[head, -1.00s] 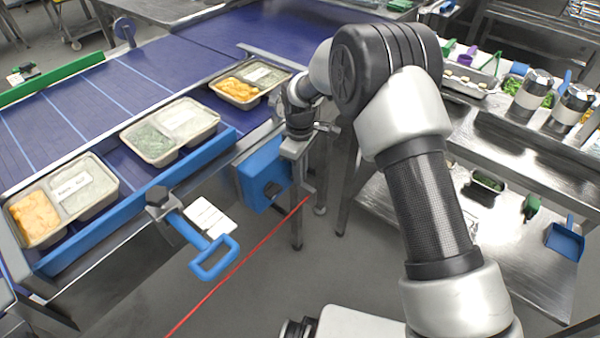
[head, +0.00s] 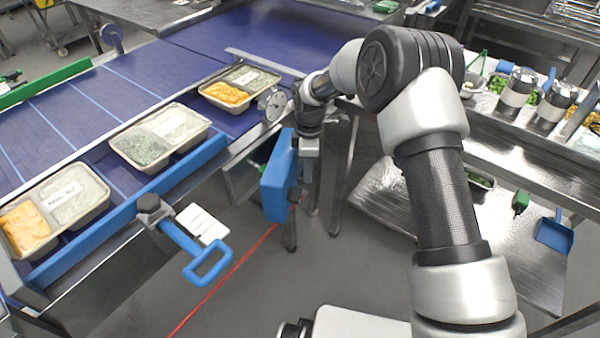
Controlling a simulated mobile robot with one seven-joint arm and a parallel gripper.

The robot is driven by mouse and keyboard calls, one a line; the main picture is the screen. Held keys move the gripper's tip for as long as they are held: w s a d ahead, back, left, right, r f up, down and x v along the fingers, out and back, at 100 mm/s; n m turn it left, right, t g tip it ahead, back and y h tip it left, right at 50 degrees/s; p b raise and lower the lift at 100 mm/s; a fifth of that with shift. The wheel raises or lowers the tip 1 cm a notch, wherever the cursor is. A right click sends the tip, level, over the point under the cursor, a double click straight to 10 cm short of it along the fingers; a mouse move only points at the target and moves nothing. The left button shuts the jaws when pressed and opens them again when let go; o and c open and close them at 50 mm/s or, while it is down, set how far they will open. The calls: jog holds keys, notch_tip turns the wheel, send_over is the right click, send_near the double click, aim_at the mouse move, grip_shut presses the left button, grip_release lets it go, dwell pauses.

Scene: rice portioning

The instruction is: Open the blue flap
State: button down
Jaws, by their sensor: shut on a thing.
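The blue flap (head: 278,182) stands swung out from the side of the conveyor frame in the head view, seen at a steep angle. A dark opening with a bit of green shows to its left, on the frame's side. My gripper (head: 301,180) is at the right side of the flap and is shut on it; the fingertips are small and partly hidden behind the flap's edge.
Two-compartment trays (head: 68,204) of food sit on the blue conveyor (head: 95,115). A blue-handled tool (head: 190,250) with a white tag sticks out from the conveyor's near side. A steel table (head: 390,215) stands at the right.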

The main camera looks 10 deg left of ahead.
jog(key=shift+w+d+n, duration=0.6)
jog(key=shift+w+d, duration=0.2)
jog(key=shift+w, duration=0.3)
jog(key=c, duration=1.8)
grip_release()
notch_tip(320, 180, up, 18)
jog(key=p, duration=0.2)
jog(key=shift+f+p, duration=0.25)
jog(key=shift+p, duration=0.05)
